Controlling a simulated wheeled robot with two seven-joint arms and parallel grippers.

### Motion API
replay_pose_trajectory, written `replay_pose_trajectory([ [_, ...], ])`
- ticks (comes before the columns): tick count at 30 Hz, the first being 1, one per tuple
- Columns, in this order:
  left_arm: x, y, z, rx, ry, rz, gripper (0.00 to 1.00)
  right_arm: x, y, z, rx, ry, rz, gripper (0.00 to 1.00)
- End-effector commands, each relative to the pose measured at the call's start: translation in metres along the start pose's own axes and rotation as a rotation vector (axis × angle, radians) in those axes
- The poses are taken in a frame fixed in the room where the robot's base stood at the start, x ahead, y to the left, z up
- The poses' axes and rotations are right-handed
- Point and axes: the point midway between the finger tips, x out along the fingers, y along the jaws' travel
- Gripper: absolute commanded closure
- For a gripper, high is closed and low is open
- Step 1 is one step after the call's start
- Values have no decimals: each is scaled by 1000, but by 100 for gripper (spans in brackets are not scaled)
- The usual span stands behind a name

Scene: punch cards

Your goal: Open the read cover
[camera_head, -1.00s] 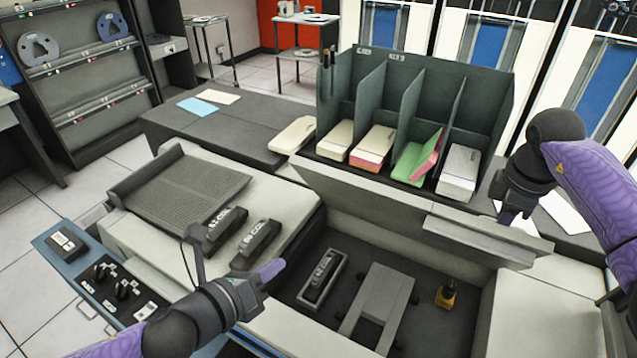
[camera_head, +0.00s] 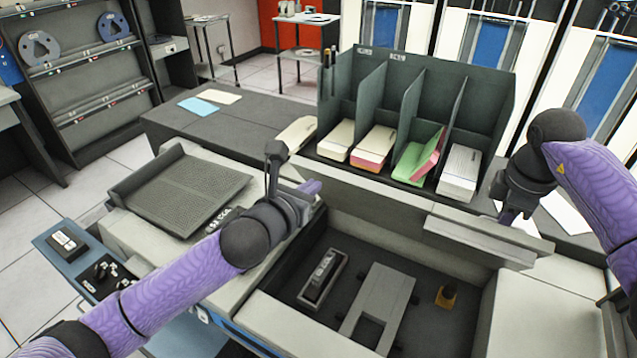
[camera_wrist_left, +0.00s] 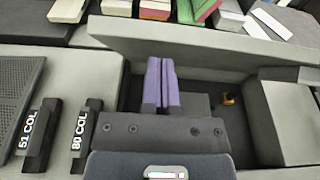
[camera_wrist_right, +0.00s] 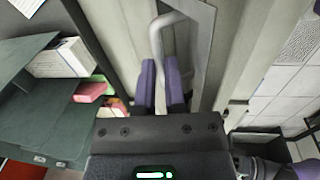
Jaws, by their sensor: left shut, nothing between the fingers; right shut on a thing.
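The read cover (camera_head: 380,216), a long light-grey panel, stands raised along the back of the open bay (camera_head: 410,328). It also shows across the left wrist view (camera_wrist_left: 215,55). My right gripper (camera_head: 508,216) is at the cover's right part. In the right wrist view its purple fingers (camera_wrist_right: 164,85) are shut on a pale bent handle (camera_wrist_right: 158,38). My left gripper (camera_head: 316,187) is near the cover's left end, shut and empty. In the left wrist view its fingers (camera_wrist_left: 160,80) point toward the cover over the bay; I cannot tell whether they touch it.
The bay holds a dark labelled block (camera_head: 322,275), a grey frame (camera_head: 385,298) and a small yellow part (camera_head: 446,297). The 51 COL (camera_wrist_left: 38,135) and 80 COL (camera_wrist_left: 86,136) blocks sit left of it. A card rack (camera_head: 335,95) stands behind the cover.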

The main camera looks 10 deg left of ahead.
Motion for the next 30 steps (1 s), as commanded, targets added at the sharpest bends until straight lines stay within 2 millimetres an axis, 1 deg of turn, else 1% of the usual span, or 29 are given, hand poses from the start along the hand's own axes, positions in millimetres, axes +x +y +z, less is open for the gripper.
replay_pose_trajectory([
  [4,5,0,5,0,1,0,100,3,0,1,1,-3,-1,100],
  [13,6,0,6,-1,1,0,100,3,0,1,1,-3,-1,100],
  [19,18,0,20,0,-2,0,100,3,-1,0,0,-2,-3,100],
  [27,18,1,21,-1,-3,3,100,4,-3,0,-3,-3,-15,100],
  [28,18,1,21,-1,-3,3,100,4,-3,0,-3,-4,-16,76],
  [29,18,1,21,-1,-3,3,100,4,-3,0,-3,-4,-15,70],
  [30,18,1,21,-1,-3,3,100,4,-3,0,-3,-4,-15,61],
])
